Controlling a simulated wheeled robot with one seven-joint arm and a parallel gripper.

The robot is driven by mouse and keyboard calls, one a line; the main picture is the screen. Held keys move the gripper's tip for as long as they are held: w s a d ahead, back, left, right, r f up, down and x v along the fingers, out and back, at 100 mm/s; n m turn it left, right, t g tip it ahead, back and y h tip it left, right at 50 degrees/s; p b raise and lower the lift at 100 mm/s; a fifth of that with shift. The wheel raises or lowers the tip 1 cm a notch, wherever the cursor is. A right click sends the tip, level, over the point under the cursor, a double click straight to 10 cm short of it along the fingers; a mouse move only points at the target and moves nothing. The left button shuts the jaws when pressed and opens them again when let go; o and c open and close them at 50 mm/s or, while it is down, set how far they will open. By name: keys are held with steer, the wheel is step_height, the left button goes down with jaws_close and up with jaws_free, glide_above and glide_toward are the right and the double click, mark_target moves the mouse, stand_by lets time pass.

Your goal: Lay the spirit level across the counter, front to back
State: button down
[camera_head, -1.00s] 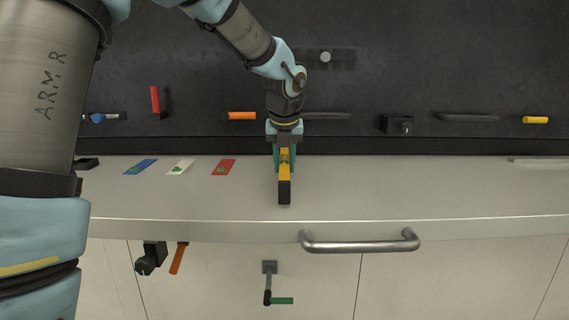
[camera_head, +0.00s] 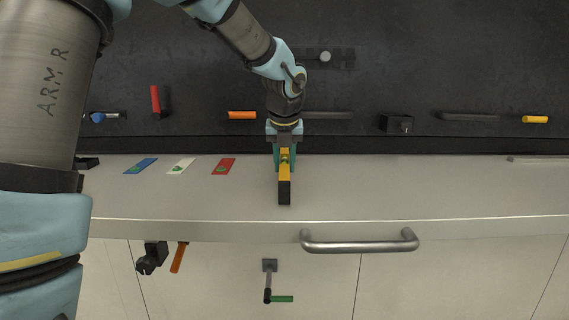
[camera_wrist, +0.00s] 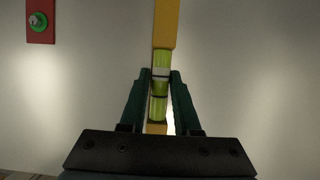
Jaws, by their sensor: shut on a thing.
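The spirit level (camera_head: 284,180) is yellow with a black end and a green vial. In the head view it points front to back over the grey counter (camera_head: 400,190), its black end toward the front edge. My gripper (camera_head: 284,158) is shut on it near the vial. In the wrist view the level (camera_wrist: 165,25) runs up between the two green fingers of my gripper (camera_wrist: 160,85). The level's rear part is hidden by my gripper. I cannot tell whether its underside touches the counter.
Blue (camera_head: 141,166), white (camera_head: 181,166) and red (camera_head: 223,167) tags lie on the counter to the left. A bar handle (camera_head: 360,242) sticks out below the front edge. Tools hang on the dark back panel (camera_head: 430,60). The counter right of the level is largely clear.

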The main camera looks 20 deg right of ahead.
steer(key=shift+f, duration=0.55)
steer(key=c, duration=0.5)
jaws_free()
steer(key=shift+c, duration=0.2)
steer(key=b+v, duration=0.2)
steer(key=v, duration=0.8)
steer(key=shift+s+r, duration=0.15)
steer(key=shift+r, duration=0.2)
